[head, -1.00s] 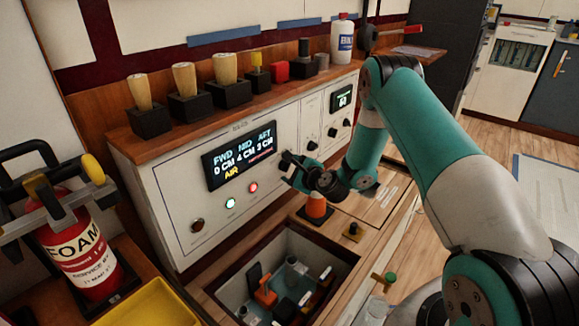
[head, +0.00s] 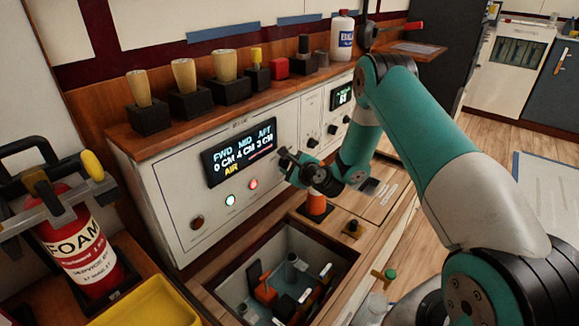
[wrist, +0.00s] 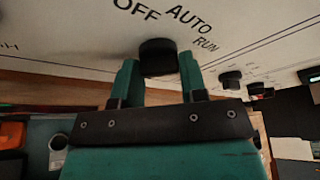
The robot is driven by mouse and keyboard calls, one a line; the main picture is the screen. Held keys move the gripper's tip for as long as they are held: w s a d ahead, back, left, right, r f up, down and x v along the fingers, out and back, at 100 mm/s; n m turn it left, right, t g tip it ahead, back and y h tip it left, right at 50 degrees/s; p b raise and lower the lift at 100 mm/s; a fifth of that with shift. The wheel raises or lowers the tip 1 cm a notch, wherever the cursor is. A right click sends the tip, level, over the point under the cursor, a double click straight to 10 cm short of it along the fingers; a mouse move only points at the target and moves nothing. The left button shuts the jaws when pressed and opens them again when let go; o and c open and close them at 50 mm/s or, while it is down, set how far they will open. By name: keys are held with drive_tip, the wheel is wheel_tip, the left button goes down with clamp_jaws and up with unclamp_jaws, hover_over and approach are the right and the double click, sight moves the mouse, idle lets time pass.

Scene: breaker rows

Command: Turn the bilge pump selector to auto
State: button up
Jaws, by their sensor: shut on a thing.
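The bilge pump selector is a dark round knob (wrist: 157,57) on the pale panel, seen in the wrist view between my two green fingers. The words OFF, AUTO and RUN are printed above it. My gripper (wrist: 158,75) is shut on the knob, one finger on each side. I cannot tell which word the knob points at. In the head view my gripper (head: 286,163) is against the panel (head: 160,185), just right of the lit display (head: 238,151). The knob is hidden there by my gripper.
A green-white lamp (head: 230,200) and a red lamp (head: 253,184) glow below the display. Smaller knobs (head: 312,142) sit to the right. An open bilge hatch (head: 235,275) and an orange-bodied object (head: 317,205) lie below. A red foam extinguisher (head: 78,240) stands at left.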

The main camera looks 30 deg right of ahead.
drive_tip(key=shift+f, duration=0.15)
drive_tip(key=n+t+b, duration=0.1)
drive_tip(key=n+b, duration=0.2)
drive_tip(key=b, duration=0.4)
drive_tip(key=n+t+h+b, duration=0.1)
drive_tip(key=n+t+b, duration=0.1)
drive_tip(key=n+b, duration=0.2)
drive_tip(key=shift+f+h+b, duration=0.1)
drive_tip(key=shift+h+b, duration=0.2)
drive_tip(key=shift+b, duration=1.25)
drive_tip(key=o, duration=0.9)
